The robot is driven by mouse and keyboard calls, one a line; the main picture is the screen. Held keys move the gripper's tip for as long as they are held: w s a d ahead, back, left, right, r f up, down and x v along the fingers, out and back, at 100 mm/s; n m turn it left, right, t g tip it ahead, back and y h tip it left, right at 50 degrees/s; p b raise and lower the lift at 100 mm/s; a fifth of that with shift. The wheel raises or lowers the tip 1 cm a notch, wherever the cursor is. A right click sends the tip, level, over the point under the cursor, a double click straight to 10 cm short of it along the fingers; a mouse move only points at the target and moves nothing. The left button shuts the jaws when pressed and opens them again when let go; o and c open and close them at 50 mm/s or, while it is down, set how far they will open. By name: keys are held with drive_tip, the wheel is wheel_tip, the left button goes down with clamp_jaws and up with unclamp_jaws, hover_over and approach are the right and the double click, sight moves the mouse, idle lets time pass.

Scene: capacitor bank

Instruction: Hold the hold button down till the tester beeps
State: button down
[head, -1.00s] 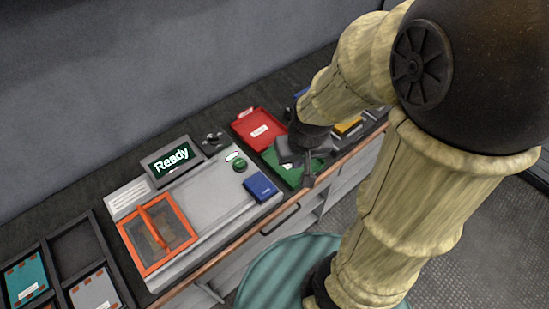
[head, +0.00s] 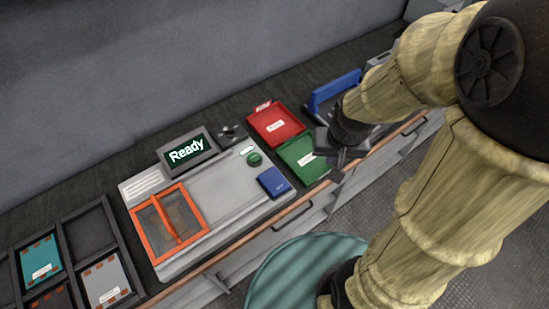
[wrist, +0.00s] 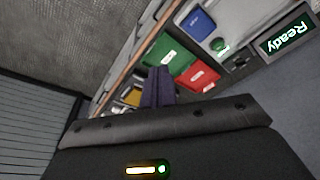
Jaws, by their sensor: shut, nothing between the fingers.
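The grey tester (head: 222,190) sits on the bench, and its screen (head: 187,151) reads "Ready". A round green button (head: 254,159) with a small white label beside it is on the tester's right part; I cannot read the label. The button also shows in the wrist view (wrist: 218,45), uncovered. My gripper (head: 335,177) is shut and empty, at the front right edge of the green tray, well to the right of the button and apart from it. Its dark fingers (wrist: 158,86) also show in the wrist view.
A blue box (head: 273,182) lies at the tester's front right. An orange-framed lid (head: 142,229) is on its left part. A red tray (head: 277,124) and a green tray (head: 291,151) lie to its right. A blue-handled thing (head: 336,88) stands behind my arm.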

drive_tip(key=w+a+f+m+p, duration=0.1)
drive_tip(key=w+a+m+p, duration=0.2)
drive_tip(key=w+m, duration=0.25)
drive_tip(key=m+g+p, duration=0.3)
drive_tip(key=m+p, duration=0.4)
drive_tip(key=m, duration=1.6)
hover_over(274, 181)
wheel_tip(274, 181, down, 17)
drive_tip(key=shift+w+f, duration=0.1)
drive_tip(key=shift+w, duration=0.05)
wheel_tip(274, 181, down, 7)
drive_tip(key=b, duration=0.6)
drive_tip(key=shift+f+b, duration=1.6)
drive_tip(key=shift+f, duration=0.7)
